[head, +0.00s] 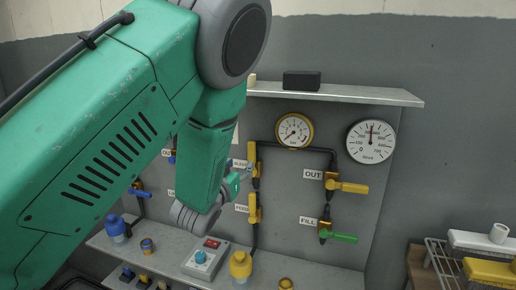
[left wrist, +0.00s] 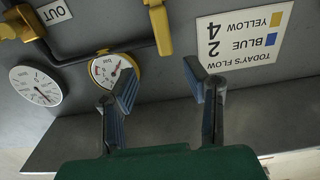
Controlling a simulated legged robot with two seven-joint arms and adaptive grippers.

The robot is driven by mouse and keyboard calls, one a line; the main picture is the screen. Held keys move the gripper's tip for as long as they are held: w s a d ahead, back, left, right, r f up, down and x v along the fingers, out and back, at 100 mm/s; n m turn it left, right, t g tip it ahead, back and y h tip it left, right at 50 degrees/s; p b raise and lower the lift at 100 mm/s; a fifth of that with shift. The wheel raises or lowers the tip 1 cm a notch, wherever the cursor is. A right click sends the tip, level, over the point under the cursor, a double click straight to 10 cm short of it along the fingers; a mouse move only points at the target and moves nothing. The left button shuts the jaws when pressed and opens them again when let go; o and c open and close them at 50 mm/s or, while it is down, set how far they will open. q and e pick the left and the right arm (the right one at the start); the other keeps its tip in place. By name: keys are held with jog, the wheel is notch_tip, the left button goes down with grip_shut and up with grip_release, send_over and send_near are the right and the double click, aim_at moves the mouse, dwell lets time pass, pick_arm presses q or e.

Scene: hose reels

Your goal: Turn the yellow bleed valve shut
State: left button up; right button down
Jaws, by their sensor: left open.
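A yellow valve handle (head: 252,153) stands upright on a black pipe on the grey panel, beside a small label partly hidden by my gripper that seems to read BLEED. A yellow handle also shows at the top of the left wrist view (left wrist: 160,27). My left gripper (head: 243,174) is just left of and below that handle in the head view, partly hidden by my green arm. In the left wrist view its blue-padded fingers (left wrist: 160,86) are spread apart with nothing between them. The handle appears beyond the fingertips, apart from them. My right gripper is not in view.
A second yellow valve (head: 254,209) sits below. OUT (head: 350,187) and FILL (head: 341,237) valves are to the right. Two gauges (head: 294,131) (head: 371,141) hang under a shelf (head: 340,94). A flow sign (left wrist: 243,38) is nearby. A lower ledge (head: 325,278) holds blue and yellow fittings.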

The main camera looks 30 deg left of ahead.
aim_at(249, 153)
pick_arm(q)
jog(key=x, duration=0.3)
jog(key=p+x, duration=0.1)
jog(key=x, duration=0.3)
jog(key=a+p+x, duration=0.1)
jog(key=x, duration=0.3)
jog(key=shift+w+a+f, duration=0.15)
jog(key=shift+f, duration=0.1)
jog(key=shift+w+d+r, duration=0.1)
jog(key=shift+w+d, duration=0.05)
jog(key=shift+d, duration=0.2)
jog(key=shift+c, duration=1.2)
jog(key=shift+d, duration=0.1)
jog(key=c, duration=0.7)
grip_shut()
